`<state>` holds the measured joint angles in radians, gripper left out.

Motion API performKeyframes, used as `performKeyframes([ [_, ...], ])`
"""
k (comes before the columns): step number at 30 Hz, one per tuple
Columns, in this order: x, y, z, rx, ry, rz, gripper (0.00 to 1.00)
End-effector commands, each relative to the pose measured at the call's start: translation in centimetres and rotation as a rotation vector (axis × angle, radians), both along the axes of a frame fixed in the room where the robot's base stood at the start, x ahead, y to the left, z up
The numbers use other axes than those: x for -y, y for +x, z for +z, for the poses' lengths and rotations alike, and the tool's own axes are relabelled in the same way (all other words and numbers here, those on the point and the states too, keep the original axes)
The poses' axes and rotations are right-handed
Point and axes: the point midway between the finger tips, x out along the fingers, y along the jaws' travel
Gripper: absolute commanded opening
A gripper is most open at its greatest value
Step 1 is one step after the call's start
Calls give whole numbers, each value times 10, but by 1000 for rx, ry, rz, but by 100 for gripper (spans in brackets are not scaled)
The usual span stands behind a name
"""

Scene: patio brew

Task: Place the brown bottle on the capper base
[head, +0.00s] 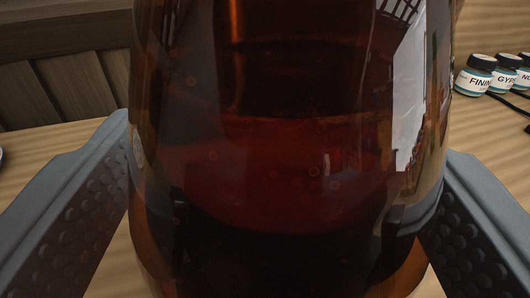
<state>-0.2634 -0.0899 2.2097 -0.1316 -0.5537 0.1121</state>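The brown bottle (290,150) fills the middle of the head view, very close to the camera. It is upright, glossy and dark amber, and its top is cut off by the frame. My gripper (285,215) has one grey finger with a dimpled pad on each side of the bottle. The left finger meets the bottle's left edge, and the right finger lies against its right edge. The fingers appear closed on the bottle. The capper base is not visible; the bottle hides much of the scene.
A light wooden table (60,150) spreads behind and around the bottle. Several small jars with dark lids stand at the upper right, one labelled "FININ" (474,78). A dark cable (508,101) lies near them. A brown plank panel (60,60) is at the upper left.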

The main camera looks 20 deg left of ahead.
Motion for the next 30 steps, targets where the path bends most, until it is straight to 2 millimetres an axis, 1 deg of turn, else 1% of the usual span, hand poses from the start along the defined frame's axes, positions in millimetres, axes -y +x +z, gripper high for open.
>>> performKeyframes([
  [1, 3, -8, 0, 0, 0, 0, 75],
  [12, 22, -62, 0, 1, 0, 0, 75],
  [18, 30, -85, 0, 0, 0, -1, 75],
  [24, 34, -97, 0, 0, 0, 0, 75],
  [30, 34, -99, -1, -1, 0, 0, 75],
])
